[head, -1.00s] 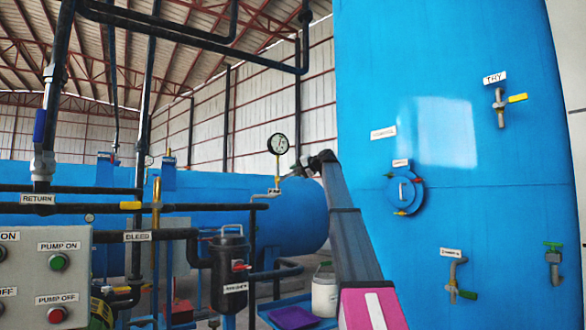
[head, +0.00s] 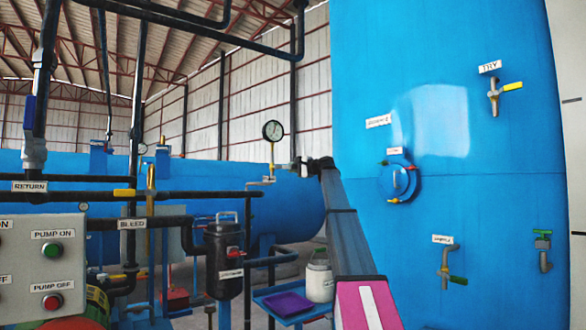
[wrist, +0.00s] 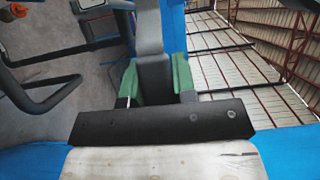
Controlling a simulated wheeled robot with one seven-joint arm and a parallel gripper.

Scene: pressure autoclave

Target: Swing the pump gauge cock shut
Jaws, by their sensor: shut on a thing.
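The pump gauge (head: 273,130) is a round white dial with a black rim, on a short yellow stem above a dark horizontal pipe. The gauge cock (head: 270,178) sits below it, small in the head view, with a pale label beside it. My gripper (head: 300,168) is just right of the cock, at the far end of my dark arm. In the wrist view my gripper (wrist: 156,82) has green pads on both sides of a grey piece (wrist: 150,45) and is shut on it. This looks like part of the cock. The lever's exact angle is hidden.
A black filter pot (head: 224,255) stands below the pipes. A tray (head: 285,304) with a white jar (head: 319,280) lies low in front. The large blue vessel (head: 450,200) with its valves fills the right. The button panel (head: 45,265) is at the left.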

